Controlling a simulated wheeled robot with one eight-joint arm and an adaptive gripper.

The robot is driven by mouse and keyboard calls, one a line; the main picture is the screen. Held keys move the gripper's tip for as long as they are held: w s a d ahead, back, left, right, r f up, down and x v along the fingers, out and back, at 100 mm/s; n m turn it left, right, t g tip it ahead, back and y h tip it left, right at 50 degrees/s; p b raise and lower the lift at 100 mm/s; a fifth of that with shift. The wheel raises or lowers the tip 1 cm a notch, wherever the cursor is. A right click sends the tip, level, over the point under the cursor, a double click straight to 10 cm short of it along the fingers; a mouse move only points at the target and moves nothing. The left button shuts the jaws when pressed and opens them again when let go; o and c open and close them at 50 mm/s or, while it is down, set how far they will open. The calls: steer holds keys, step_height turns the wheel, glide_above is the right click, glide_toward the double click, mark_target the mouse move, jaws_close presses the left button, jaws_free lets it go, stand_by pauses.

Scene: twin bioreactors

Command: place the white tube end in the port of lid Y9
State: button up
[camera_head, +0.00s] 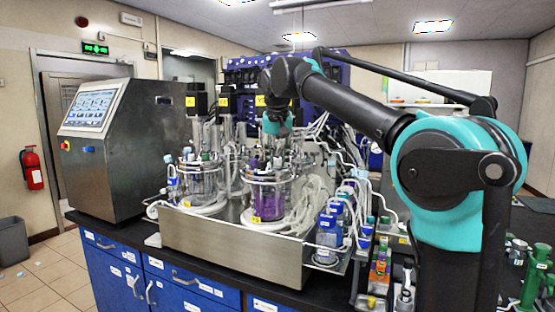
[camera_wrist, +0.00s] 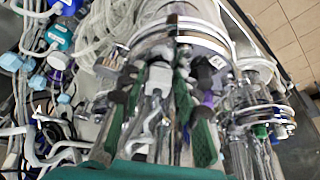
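My gripper (camera_head: 277,128) is over the lid of the front right glass vessel (camera_head: 268,195), which holds purple liquid. In the wrist view, the two dark-and-green fingers of my gripper (camera_wrist: 157,88) stand apart above the crowded metal lid (camera_wrist: 215,45). A white block-like end (camera_wrist: 158,75) and pale tubing show between the fingers. I cannot tell whether the fingers grip this piece or it lies beyond them. A small white label is on the lid rim, too small to read surely. The port openings are hidden among the fittings.
A second vessel (camera_head: 200,182) stands to the left, in the same steel tray (camera_head: 230,250). Loops of white tubing (camera_wrist: 100,35) crowd the lid's left side in the wrist view. Blue-capped bottles (camera_head: 328,235) stand at the right. A control cabinet (camera_head: 125,150) stands at the left.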

steer(key=shift+r, duration=0.1)
steer(key=v, duration=1.2)
steer(key=shift+r, duration=0.15)
